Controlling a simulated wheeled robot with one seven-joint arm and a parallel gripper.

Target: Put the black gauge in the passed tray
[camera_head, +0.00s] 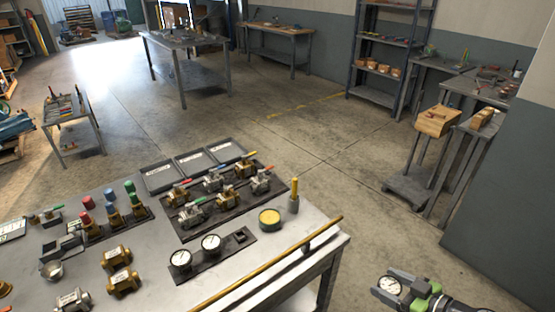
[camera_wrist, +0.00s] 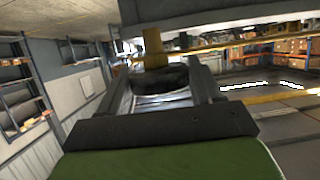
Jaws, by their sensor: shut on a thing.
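My gripper (camera_head: 393,288) is at the lower right in the head view, off the right end of the workbench. It is shut on a round gauge with a white dial (camera_head: 390,286); in the wrist view the black gauge body (camera_wrist: 166,78) sits between the fingers. Three shallow dark trays, left (camera_head: 158,190), middle (camera_head: 193,173) and right (camera_head: 228,161), stand in a row at the bench's back edge. Each has a white label too small to read, so I cannot tell which is the passed tray. They look empty.
A black holder (camera_head: 205,268) carries two white-faced gauges (camera_head: 180,260) (camera_head: 211,243) and an empty square socket. Valves on a dark board (camera_head: 225,204) stand in front of the trays. A yellow round tin (camera_head: 270,219) and a brass rail (camera_head: 270,262) are near the bench's right end.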

